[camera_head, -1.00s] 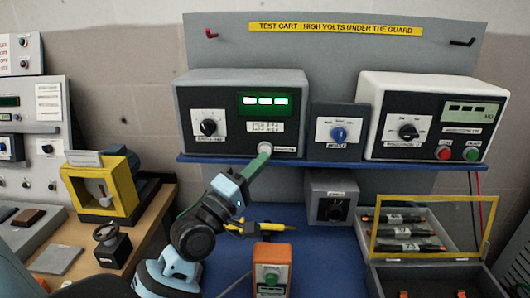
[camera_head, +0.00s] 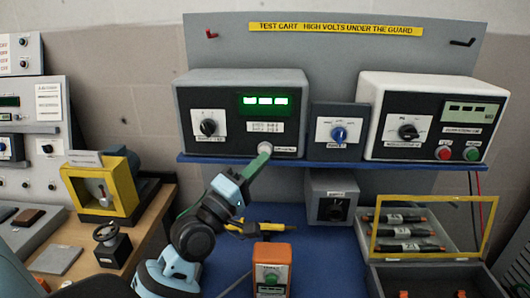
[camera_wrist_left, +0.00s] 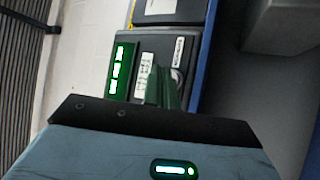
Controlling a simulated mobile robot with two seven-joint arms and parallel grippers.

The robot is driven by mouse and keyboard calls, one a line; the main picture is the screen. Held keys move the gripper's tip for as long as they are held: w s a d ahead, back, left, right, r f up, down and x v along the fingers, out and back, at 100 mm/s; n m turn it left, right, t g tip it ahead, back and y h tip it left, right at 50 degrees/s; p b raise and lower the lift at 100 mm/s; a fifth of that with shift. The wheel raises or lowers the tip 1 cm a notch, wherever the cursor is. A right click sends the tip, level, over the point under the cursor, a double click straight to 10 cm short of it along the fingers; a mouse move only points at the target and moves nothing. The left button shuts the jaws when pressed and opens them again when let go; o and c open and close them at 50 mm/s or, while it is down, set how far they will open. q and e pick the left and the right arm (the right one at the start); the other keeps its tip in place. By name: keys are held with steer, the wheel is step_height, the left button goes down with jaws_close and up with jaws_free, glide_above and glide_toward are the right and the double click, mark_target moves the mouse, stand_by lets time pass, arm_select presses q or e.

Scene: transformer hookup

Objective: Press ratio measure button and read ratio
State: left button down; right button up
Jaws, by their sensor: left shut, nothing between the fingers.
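The ratio meter (camera_head: 241,113) is a grey box with a dark face on the blue shelf, in the head view. Its green display (camera_head: 266,101) is lit with white dashes. A round white button (camera_head: 264,148) is at its lower right. My left gripper (camera_head: 262,156) is shut and empty, its green fingertips at the button; whether they press it I cannot tell. In the left wrist view the fingers (camera_wrist_left: 163,88) cover part of the meter's face, next to the button (camera_wrist_left: 177,77). My right gripper is not in view.
A white meter (camera_head: 431,117) with red and green buttons stands right on the shelf (camera_head: 330,165). A small dial box (camera_head: 339,131) sits between. An orange button box (camera_head: 272,268) and a yellow-framed guard (camera_head: 433,200) are below.

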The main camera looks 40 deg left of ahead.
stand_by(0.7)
arm_select(q)
steer(key=shift+w+a, duration=0.25)
steer(key=shift+w, duration=0.15)
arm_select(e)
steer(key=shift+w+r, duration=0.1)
arm_select(q)
steer(key=shift+w+a, duration=0.2)
steer(key=shift+w, duration=0.15)
stand_by(0.6)
steer(key=shift+s+d, duration=0.1)
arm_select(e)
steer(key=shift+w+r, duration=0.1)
arm_select(q)
steer(key=shift+s+d+p, duration=0.35)
steer(key=shift+s+p, duration=0.05)
steer(key=shift+s, duration=0.25)
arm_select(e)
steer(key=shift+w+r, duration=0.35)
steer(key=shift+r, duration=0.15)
